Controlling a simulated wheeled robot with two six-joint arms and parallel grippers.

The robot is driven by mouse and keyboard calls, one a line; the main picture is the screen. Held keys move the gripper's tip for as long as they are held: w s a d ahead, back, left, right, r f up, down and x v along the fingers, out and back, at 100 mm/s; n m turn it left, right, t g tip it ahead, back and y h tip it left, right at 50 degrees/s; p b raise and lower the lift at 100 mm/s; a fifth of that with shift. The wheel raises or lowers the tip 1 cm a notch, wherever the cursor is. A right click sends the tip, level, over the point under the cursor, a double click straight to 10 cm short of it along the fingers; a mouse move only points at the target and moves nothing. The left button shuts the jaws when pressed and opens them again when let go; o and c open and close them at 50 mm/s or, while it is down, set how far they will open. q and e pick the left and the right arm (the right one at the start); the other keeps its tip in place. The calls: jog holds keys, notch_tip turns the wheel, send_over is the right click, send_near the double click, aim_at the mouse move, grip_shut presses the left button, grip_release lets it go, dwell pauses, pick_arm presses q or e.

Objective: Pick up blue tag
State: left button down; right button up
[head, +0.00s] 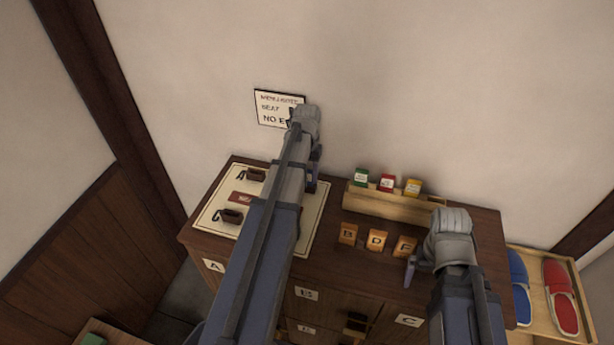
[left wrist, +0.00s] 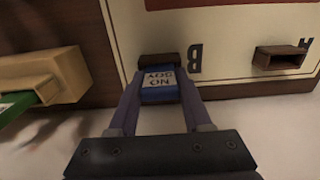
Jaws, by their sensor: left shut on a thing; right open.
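The blue tag (left wrist: 159,96) has a pale label reading "NO SOY", upside down in the left wrist view. My left gripper (left wrist: 160,88) is shut on it, one finger on each side. The tag's far end is at a dark brown holder (left wrist: 158,60) beside the letter B on the pale board (left wrist: 225,45); I cannot tell whether it sits in the holder. In the head view my left gripper (head: 313,172) is over the board's right side, and my arm hides most of this spot. My right gripper (head: 424,264) is open and empty near the cabinet's right side.
Slippers (head: 560,290) lie right of the cabinet. The wall is close behind.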

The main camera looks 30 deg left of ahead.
pick_arm(q)
notch_tip(320, 180, up, 10)
jog(key=p, duration=0.9)
jog(key=shift+p, duration=0.35)
jog(key=shift+s+f, duration=0.1)
